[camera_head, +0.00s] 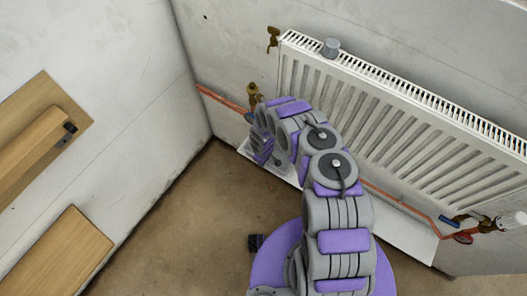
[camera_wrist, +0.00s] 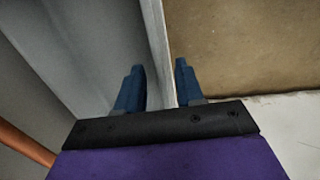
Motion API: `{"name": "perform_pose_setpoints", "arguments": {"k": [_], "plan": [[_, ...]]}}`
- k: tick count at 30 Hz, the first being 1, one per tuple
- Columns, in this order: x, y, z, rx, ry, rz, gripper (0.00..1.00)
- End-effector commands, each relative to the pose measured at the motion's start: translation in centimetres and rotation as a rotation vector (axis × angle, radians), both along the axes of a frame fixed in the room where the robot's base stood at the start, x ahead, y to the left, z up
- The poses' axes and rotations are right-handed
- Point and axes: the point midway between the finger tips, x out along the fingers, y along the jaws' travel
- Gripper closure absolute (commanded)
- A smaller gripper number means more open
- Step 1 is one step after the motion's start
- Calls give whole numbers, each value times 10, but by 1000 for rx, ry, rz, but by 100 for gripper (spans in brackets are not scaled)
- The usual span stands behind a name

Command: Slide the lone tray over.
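A pale, near-white tray (camera_head: 405,236) lies on the floor along the wall under the radiator. Its middle is hidden behind my arm in the head view. My gripper (camera_head: 262,152) is low at the tray's left end, partly hidden by my own arm links. In the wrist view, my gripper's two blue fingers (camera_wrist: 160,82) stand on either side of the tray's light rim wall (camera_wrist: 158,35). One finger is over the grey inside and the other is over the brown floor. The gap around the wall is small, and I cannot tell whether the fingers press on it.
A white radiator (camera_head: 400,120) hangs on the wall above the tray, with a grey cylinder (camera_head: 331,47) on top. An orange pipe (camera_head: 222,100) runs along the wall. Wooden boards (camera_head: 60,255) are at the left. Brown floor (camera_head: 190,225) between them is clear.

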Motion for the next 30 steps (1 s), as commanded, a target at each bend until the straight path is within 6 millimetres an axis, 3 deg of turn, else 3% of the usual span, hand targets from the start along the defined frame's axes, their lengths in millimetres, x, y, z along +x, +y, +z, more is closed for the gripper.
{"name": "perform_pose_setpoints", "arguments": {"k": [18,24,30], "plan": [[-7,4,130,-3,2,1,63],[-7,6,154,-2,0,0,63],[-8,7,160,-2,1,0,63]]}}
